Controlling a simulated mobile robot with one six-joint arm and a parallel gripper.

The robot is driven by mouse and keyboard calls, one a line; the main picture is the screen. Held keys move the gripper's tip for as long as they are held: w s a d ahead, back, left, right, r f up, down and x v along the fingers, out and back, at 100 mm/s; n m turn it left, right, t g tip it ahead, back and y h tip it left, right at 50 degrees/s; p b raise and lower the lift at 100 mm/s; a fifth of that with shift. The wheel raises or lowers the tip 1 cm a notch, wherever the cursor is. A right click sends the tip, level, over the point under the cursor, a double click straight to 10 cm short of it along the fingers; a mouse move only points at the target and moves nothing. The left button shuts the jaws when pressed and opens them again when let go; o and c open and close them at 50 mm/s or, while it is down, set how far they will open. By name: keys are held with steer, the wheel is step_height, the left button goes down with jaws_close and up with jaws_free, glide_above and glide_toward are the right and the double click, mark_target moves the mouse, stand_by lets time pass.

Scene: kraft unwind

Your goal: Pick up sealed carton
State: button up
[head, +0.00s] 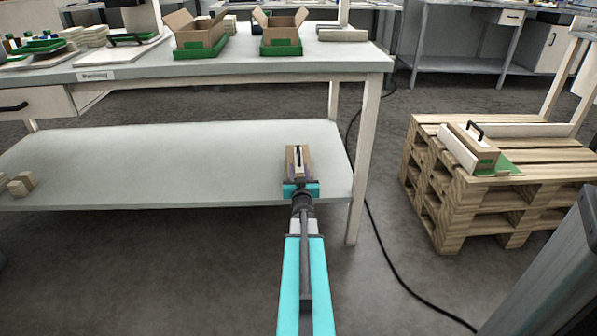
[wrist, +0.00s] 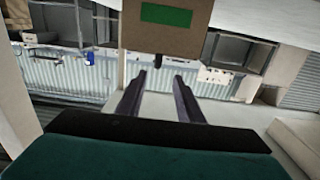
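A brown carton (head: 291,156) with a pale strip and a dark handle on its top stands near the right end of the bench's lower shelf (head: 170,160). In the wrist view the carton (wrist: 185,40) fills the upper middle, with a green label and a small black part at its lower edge. My gripper (head: 299,173) is at the carton's near side in the head view. In the wrist view its two dark fingers (wrist: 159,76) are apart, with the black part showing beyond and between their tips. Nothing is seen held. Contact cannot be told.
The bench top (head: 240,68) is close above the shelf, and its white leg (head: 360,180) stands just right of the carton. Two open cartons in green trays sit on top. A wooden pallet (head: 450,200) at right bears a handled carton (head: 468,150). A black cable crosses the floor.

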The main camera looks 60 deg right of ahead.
steer(key=shift+w, duration=0.1)
steer(key=shift+b+x, duration=0.5)
steer(key=shift+x, duration=0.85)
steer(key=b, duration=0.2)
glide_toward(298, 147)
steer(key=shift+w+d+f, duration=0.15)
steer(key=shift+w+d, duration=0.6)
steer(key=shift+w, duration=0.05)
steer(key=shift+s+f+b+x, duration=0.15)
steer(key=shift+b+x, duration=0.35)
steer(key=shift+x, duration=0.35)
steer(key=shift+s+f+b+x, duration=0.1)
steer(key=shift+b+x, duration=0.4)
steer(key=shift+x, duration=0.35)
steer(key=shift+b+x, duration=0.35)
steer(key=shift+x, duration=0.75)
steer(key=shift+r, duration=0.15)
steer(key=shift+c, duration=0.3)
